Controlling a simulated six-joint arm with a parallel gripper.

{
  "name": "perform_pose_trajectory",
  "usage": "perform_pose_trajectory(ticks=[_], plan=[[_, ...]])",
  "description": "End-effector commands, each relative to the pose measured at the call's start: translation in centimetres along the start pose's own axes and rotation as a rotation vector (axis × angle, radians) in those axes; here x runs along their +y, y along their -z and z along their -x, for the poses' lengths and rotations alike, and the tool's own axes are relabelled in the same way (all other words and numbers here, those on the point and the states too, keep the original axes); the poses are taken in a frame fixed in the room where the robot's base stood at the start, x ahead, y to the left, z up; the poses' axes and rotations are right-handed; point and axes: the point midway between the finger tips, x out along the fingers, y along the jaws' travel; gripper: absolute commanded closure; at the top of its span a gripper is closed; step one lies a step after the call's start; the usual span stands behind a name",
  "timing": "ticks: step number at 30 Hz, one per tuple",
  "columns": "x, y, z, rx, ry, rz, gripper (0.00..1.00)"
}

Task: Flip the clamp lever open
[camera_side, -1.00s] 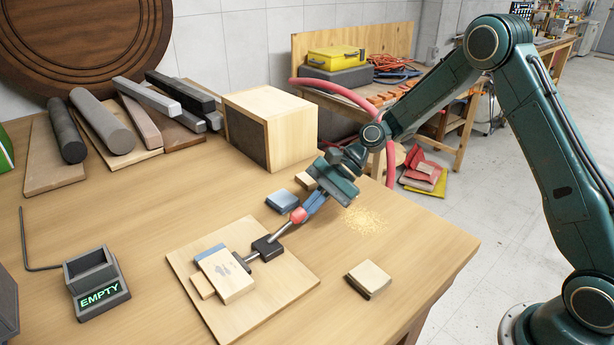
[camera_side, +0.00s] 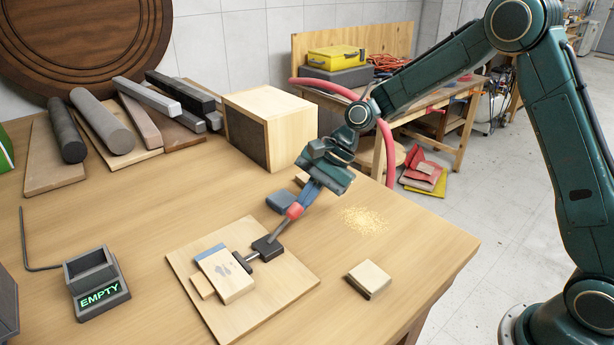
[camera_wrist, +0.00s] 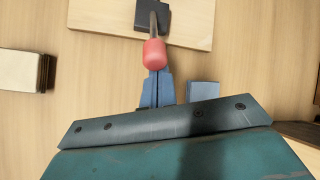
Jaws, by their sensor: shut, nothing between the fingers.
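The clamp's black body (camera_side: 267,247) sits on a light wooden board (camera_side: 285,290) beside a clamped wood block (camera_side: 228,275). Its metal lever (camera_side: 281,230) slants up to the right and ends in a red knob (camera_side: 294,210). My gripper (camera_side: 301,203) is shut and empty, its blue fingers at the knob's far end. In the wrist view the red knob (camera_wrist: 154,54) is just ahead of the closed fingertips (camera_wrist: 156,77), touching or nearly touching. The black clamp body (camera_wrist: 151,16) shows beyond it. The exact contact is hidden.
A blue block (camera_side: 279,202) lies close to the left of my fingers. A wood-topped block (camera_side: 368,277) lies to the right of the board. A small stand reading EMPTY (camera_side: 98,292) is at left. A large wooden box (camera_side: 290,125) stands behind. Table around the sawdust (camera_side: 364,220) is clear.

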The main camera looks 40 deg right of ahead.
Motion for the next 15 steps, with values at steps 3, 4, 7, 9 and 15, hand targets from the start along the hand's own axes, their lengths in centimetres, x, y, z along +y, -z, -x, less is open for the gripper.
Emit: perform_pose_trajectory(ticks=[3, 4, 7, 9, 15], plan=[[-0.5, -1.1, 0.4, 0.077, -0.037, 0.020, 1.00], [-0.6, -1.3, 0.5, 0.097, -0.047, 0.022, 1.00], [-1.0, -1.9, 0.8, 0.161, -0.077, 0.033, 1.00], [-1.2, -2.4, 0.9, 0.203, -0.098, 0.040, 1.00], [-1.8, -3.5, 1.1, 0.315, -0.153, 0.058, 1.00]])
